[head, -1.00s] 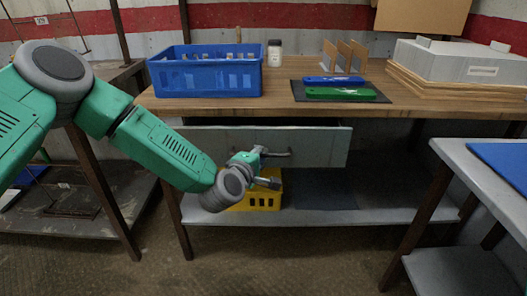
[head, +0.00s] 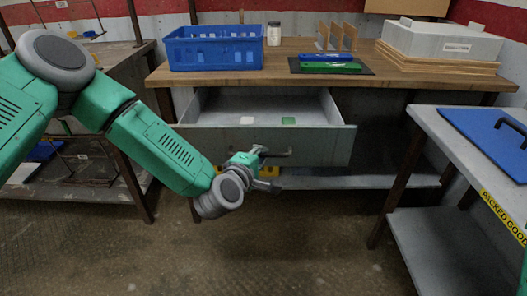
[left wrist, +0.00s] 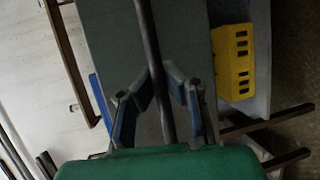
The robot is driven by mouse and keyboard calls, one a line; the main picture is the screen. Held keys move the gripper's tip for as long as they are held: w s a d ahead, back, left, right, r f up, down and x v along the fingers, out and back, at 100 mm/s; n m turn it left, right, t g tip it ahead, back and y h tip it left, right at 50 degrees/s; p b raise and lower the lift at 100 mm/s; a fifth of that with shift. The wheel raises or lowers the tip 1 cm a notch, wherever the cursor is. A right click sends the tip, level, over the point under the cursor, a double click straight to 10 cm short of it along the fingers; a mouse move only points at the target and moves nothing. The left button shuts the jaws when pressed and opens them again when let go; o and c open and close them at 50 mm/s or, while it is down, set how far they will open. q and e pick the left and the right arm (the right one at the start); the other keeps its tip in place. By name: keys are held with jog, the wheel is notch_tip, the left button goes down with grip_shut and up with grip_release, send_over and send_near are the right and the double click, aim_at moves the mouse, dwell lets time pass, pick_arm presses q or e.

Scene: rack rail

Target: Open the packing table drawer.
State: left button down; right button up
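The packing table drawer (head: 262,143) is pulled out, and its inside shows, with a small white item (head: 247,120) and a small green item (head: 288,121) on its floor. The drawer's dark bar handle (head: 279,154) is on the front panel. My left gripper (head: 263,168) is at the left part of this handle. In the left wrist view, the bar (left wrist: 151,45) runs between the fingers of my left gripper (left wrist: 159,78), whose tips close in on it from both sides. My right gripper is out of view.
A blue crate (head: 216,50), a small jar (head: 273,34) and a green tool (head: 330,66) on a dark mat stand on the wooden tabletop (head: 300,80). A grey side table (head: 470,150) stands at right. A yellow bin (left wrist: 233,62) is under the drawer.

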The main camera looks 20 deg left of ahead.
pick_arm(q)
jog(key=shift+s+a+f, duration=0.1)
jog(key=shift+a+f, duration=0.05)
jog(key=shift+a, duration=0.1)
jog(key=c, duration=1.6)
grip_release()
jog(key=shift+s, duration=0.35)
jog(key=v, duration=1.1)
jog(key=shift+s, duration=0.15)
